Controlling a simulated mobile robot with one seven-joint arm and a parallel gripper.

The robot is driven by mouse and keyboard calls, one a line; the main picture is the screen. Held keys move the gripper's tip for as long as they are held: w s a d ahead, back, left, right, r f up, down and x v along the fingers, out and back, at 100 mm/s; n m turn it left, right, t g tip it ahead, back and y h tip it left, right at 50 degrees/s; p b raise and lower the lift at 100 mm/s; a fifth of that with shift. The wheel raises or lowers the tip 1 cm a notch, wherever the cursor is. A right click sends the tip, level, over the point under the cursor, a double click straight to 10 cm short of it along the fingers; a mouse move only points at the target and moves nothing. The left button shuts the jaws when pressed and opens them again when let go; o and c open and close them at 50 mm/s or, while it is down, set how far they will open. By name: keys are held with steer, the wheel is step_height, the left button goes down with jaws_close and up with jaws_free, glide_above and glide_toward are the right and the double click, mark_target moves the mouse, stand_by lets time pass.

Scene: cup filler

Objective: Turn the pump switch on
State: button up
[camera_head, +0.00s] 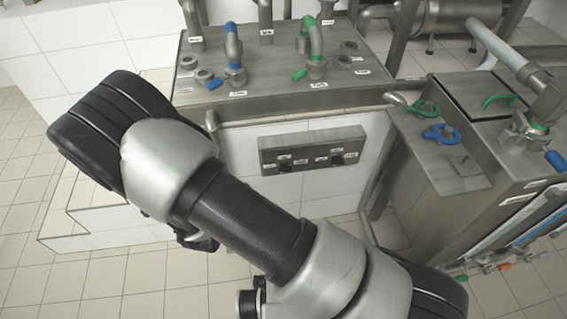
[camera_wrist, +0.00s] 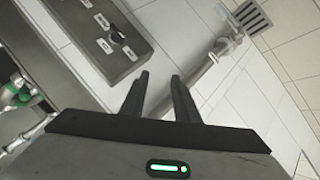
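A grey metal switch panel (camera_head: 312,150) with small white labels is mounted on the white tiled wall under the steel counter. It has two dark knobs, a left one (camera_head: 285,167) and a right one (camera_head: 337,160). The labels are too small to read, so I cannot tell which is the pump switch. In the wrist view the panel (camera_wrist: 128,60) lies at the upper left, slanted, with one black knob (camera_wrist: 117,37) clearly showing. My gripper (camera_wrist: 159,77) has its two fingers apart with nothing between them, to the lower right of that knob in the picture and not touching it.
The steel counter (camera_head: 290,97) with blue- and green-handled pipes stands above the panel. A steel tank (camera_head: 440,180) with blue and green handles stands to the right. White tiled steps (camera_head: 105,225) are at left. The wrist view shows a pipe (camera_wrist: 222,50) and a floor drain (camera_wrist: 250,17).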

steer(key=s+d+f+n+t+h+b, duration=0.1)
steer(key=s+d+f+n+t+h, duration=0.15)
steer(key=d+f, duration=0.25)
steer(key=n+t+b, duration=0.1)
steer(key=n+t, duration=0.4)
glide_toward(285, 169)
steer(key=b+x, duration=0.2)
steer(key=x, duration=0.6)
steer(key=shift+f, duration=0.3)
steer(key=shift+w+d+y, duration=0.1)
steer(key=shift+d+y, duration=0.05)
steer(key=shift+y, duration=0.1)
steer(key=shift+c, duration=0.4)
jaws_close()
